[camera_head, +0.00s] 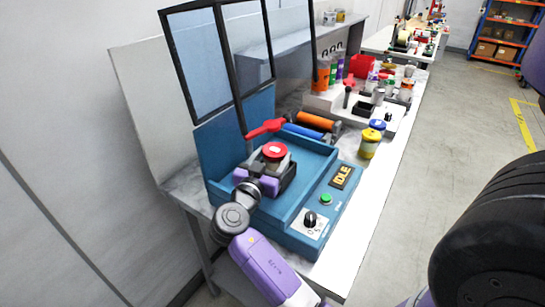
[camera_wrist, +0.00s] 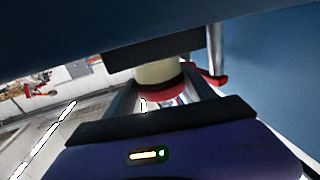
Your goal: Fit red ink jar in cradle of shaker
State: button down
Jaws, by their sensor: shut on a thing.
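The red ink jar (camera_head: 275,150) has a red lid with a white label and a pale body; it also shows in the wrist view (camera_wrist: 158,73). My gripper (camera_head: 262,178) is shut on the jar, its fingers on either side of it. The jar is upright over the blue shaker (camera_head: 232,202), at its dark cradle (camera_head: 288,176). My gripper hides most of the cradle, so I cannot tell whether the jar is fully seated. A red clamp handle (camera_head: 266,128) is raised behind the jar. The shaker's display (camera_head: 342,176) reads IDLE.
A dark-framed clear guard (camera_head: 205,60) stands open behind the shaker. A green button (camera_head: 326,199) and black knob (camera_head: 310,218) are at its front. Yellow-lidded (camera_head: 369,146) and blue-lidded (camera_head: 377,125) jars stand to the right. Orange and blue rollers (camera_head: 315,121) lie behind.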

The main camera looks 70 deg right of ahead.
jog(key=shift+c, duration=1.5)
grip_release()
jog(key=shift+r, duration=0.15)
jog(key=shift+w+a+b, duration=0.15)
jog(key=shift+a+b, duration=0.75)
jog(key=shift+a, duration=2.15)
jog(key=shift+w+a+b, duration=0.1)
jog(key=shift+a+b, duration=0.8)
jog(key=shift+a, duration=2.1)
